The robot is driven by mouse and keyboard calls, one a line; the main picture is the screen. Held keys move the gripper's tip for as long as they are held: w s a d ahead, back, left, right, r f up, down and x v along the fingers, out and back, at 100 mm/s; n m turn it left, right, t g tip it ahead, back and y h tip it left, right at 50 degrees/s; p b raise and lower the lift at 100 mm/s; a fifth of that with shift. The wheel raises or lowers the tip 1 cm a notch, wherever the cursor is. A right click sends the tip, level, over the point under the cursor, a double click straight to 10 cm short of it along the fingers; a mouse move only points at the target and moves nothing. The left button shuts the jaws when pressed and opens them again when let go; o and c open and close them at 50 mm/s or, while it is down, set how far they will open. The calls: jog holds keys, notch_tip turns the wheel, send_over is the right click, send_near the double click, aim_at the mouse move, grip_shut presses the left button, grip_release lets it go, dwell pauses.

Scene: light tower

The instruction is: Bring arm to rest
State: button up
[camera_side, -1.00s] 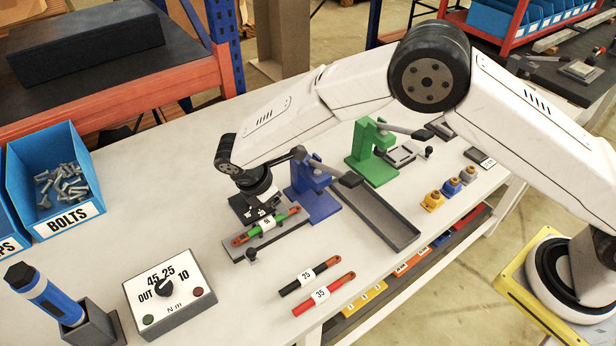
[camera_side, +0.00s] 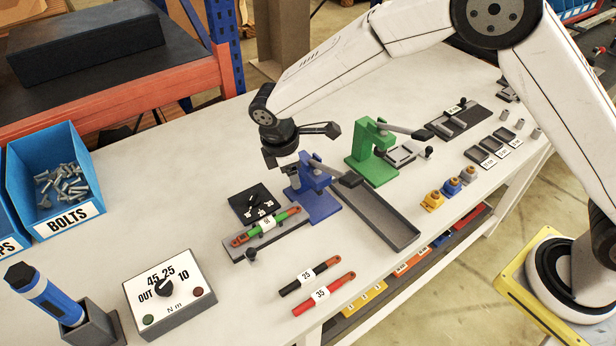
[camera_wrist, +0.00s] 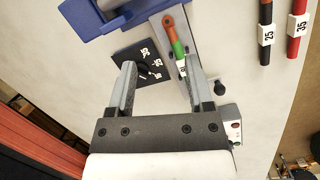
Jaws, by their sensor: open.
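My gripper (camera_side: 272,156) is raised above the bench, just left of and behind the blue press (camera_side: 318,190). In the wrist view my gripper (camera_wrist: 158,75) has its two fingers spread apart, with nothing held between them. Below it lies a black square block (camera_side: 251,202) with a dark knob and white number marks; it also shows in the wrist view (camera_wrist: 130,56).
The green press (camera_side: 372,155) and a grey tray (camera_side: 385,223) stand to the right. A black tool (camera_side: 304,277) and a red tool (camera_side: 322,297) lie in front. A dial box (camera_side: 170,293) and the blue bolts bin (camera_side: 57,190) are left.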

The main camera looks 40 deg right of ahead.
jog(key=d+r+m, duration=0.1)
jog(key=d, duration=0.1)
jog(key=s+d+r+m+y, duration=0.1)
jog(key=d+m, duration=0.1)
jog(key=s+d+r+m+t+y, duration=0.1)
jog(key=d+r, duration=0.1)
jog(key=shift+d, duration=0.4)
jog(key=s+d+r+m+t, duration=0.1)
jog(key=s+d+m, duration=0.9)
jog(key=s, duration=0.7)
jog(key=shift+d+m, duration=0.3)
jog(key=shift+d, duration=0.7)
